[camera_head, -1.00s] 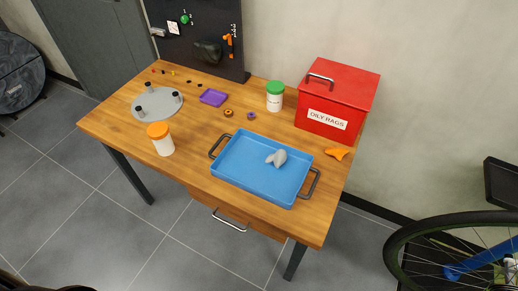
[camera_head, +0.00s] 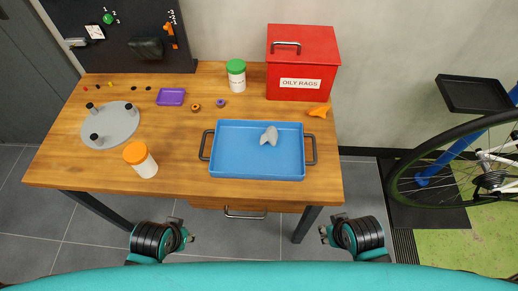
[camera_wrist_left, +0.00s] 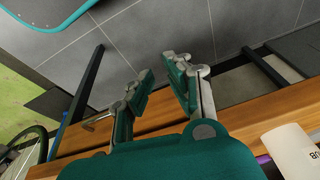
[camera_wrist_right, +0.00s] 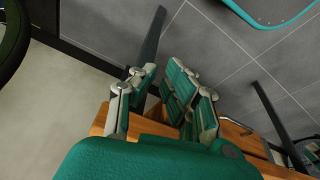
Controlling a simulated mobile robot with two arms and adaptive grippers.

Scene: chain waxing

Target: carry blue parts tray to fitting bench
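The blue parts tray (camera_head: 235,165) lies flat on the right part of the wooden bench (camera_head: 90,170). It has a dark handle at each short end and a grey lump (camera_head: 269,136) inside. My left gripper (camera_head: 189,239) and my right gripper (camera_head: 325,236) are in front of the bench's front edge, apart from the tray. In the left wrist view my left gripper's fingers (camera_wrist_left: 160,88) are spread and empty. In the right wrist view my right gripper's fingers (camera_wrist_right: 160,98) are also spread and empty. No bench in view is marked as the fitting bench.
A red oily rags bin (camera_head: 300,60), a green-capped jar (camera_head: 236,78), an orange-capped jar (camera_head: 145,166), a grey round plate (camera_head: 115,122) and a purple tray (camera_head: 171,97) share the bench. An orange piece (camera_head: 319,110) is beside the blue tray. A bicycle wheel (camera_head: 400,185) stands at right.

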